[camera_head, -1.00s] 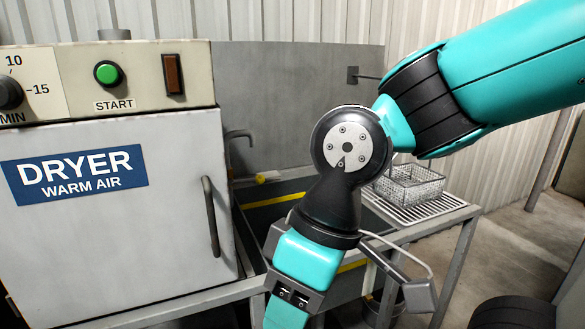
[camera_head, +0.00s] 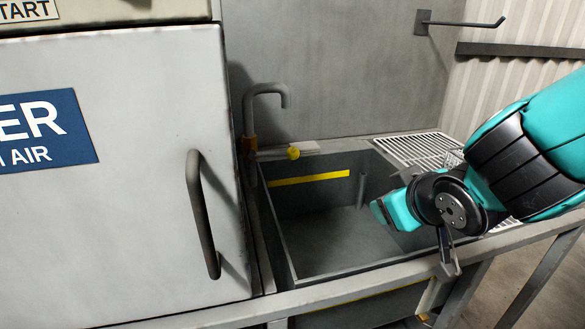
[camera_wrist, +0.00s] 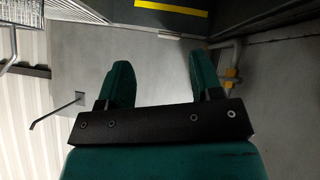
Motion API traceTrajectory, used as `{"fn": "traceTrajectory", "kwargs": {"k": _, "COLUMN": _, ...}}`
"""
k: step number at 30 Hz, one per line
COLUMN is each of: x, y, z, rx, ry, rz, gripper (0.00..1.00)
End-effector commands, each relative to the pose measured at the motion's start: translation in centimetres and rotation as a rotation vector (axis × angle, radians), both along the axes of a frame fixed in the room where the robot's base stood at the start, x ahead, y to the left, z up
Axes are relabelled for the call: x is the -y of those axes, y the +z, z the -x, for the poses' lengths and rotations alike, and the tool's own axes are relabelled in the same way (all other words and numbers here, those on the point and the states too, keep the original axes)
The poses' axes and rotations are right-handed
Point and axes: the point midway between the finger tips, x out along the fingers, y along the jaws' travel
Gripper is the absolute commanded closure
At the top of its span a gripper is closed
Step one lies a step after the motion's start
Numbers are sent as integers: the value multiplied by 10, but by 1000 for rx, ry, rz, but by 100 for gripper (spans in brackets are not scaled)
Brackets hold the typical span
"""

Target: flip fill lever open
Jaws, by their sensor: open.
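The fill lever shows in the head view as a small yellow knob (camera_head: 293,152) at the tank's back-left rim, beside a pale flat piece. The grey, hooked fill pipe (camera_head: 268,88) rises just left of it, with a brownish fitting at its base. In the wrist view, small yellow parts (camera_wrist: 231,73) show by the pipe at the right; which of them is the lever I cannot tell. My gripper (camera_head: 380,212) is over the right part of the tank, well right of the knob and apart from it. In the wrist view my gripper (camera_wrist: 160,62) has its two fingers spread, with nothing between them.
The grey tank (camera_head: 325,240) with a yellow stripe is open and looks empty. The dryer door (camera_head: 110,200) and its handle (camera_head: 203,215) stand left. A wire grate (camera_head: 415,150) lies behind my arm. A wall hook (camera_head: 460,23) juts out at upper right.

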Motion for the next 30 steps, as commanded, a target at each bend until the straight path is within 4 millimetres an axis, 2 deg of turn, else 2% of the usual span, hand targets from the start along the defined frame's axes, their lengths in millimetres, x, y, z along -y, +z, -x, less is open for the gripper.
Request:
{"fn": "traceTrajectory", "kwargs": {"k": 1, "x": -8, "y": -17, "z": -15, "rx": 121, "ry": 44, "rz": 61, "gripper": 41}}
{"fn": "traceTrajectory", "kwargs": {"k": 3, "x": -22, "y": -14, "z": -31, "rx": 307, "ry": 124, "rz": 143, "gripper": 41}}
{"fn": "traceTrajectory", "kwargs": {"k": 5, "x": -38, "y": -11, "z": -38, "rx": 447, "ry": 208, "rz": 203, "gripper": 41}}
{"fn": "traceTrajectory", "kwargs": {"k": 9, "x": -77, "y": -4, "z": -36, "rx": 680, "ry": 397, "rz": 301, "gripper": 41}}
{"fn": "traceTrajectory", "kwargs": {"k": 12, "x": -96, "y": -1, "z": -31, "rx": 769, "ry": 486, "rz": 336, "gripper": 41}}
{"fn": "traceTrajectory", "kwargs": {"k": 17, "x": -109, "y": 5, "z": -34, "rx": 814, "ry": 531, "rz": 352, "gripper": 41}}
{"fn": "traceTrajectory", "kwargs": {"k": 30, "x": -138, "y": 11, "z": -94, "rx": 810, "ry": 527, "rz": 351, "gripper": 41}}
